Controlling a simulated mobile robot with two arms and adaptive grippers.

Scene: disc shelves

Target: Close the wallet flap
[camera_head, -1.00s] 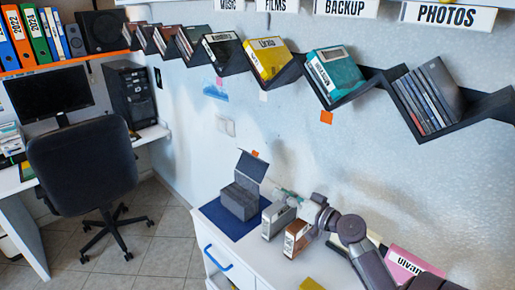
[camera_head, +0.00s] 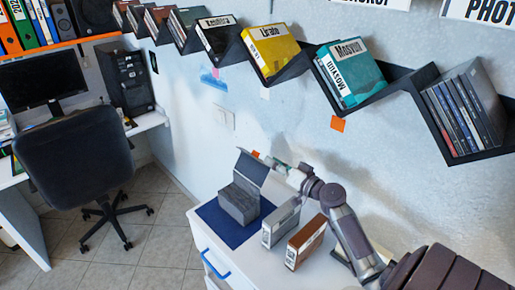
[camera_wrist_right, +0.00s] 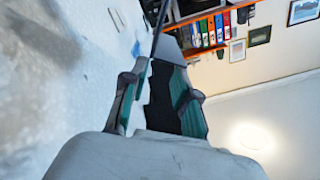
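The wallet (camera_head: 238,204) is a grey box-like case on a dark blue mat (camera_head: 222,228) on the white cabinet. Its flap (camera_head: 253,167) stands up, tilted, on the far side. My right gripper (camera_head: 280,166) is just right of the flap's upper edge, at about the same height; I cannot tell if they touch. In the right wrist view my right gripper (camera_wrist_right: 160,98) has its two green-padded fingers apart. A dark shape shows between or beyond them, probably the flap; it is not clearly held. My left gripper is not in view.
A grey case (camera_head: 281,222) and a brown case (camera_head: 305,243) stand right of the mat, below my right arm. A zigzag shelf (camera_head: 397,93) with discs runs along the wall above. An office chair (camera_head: 75,155) stands at left.

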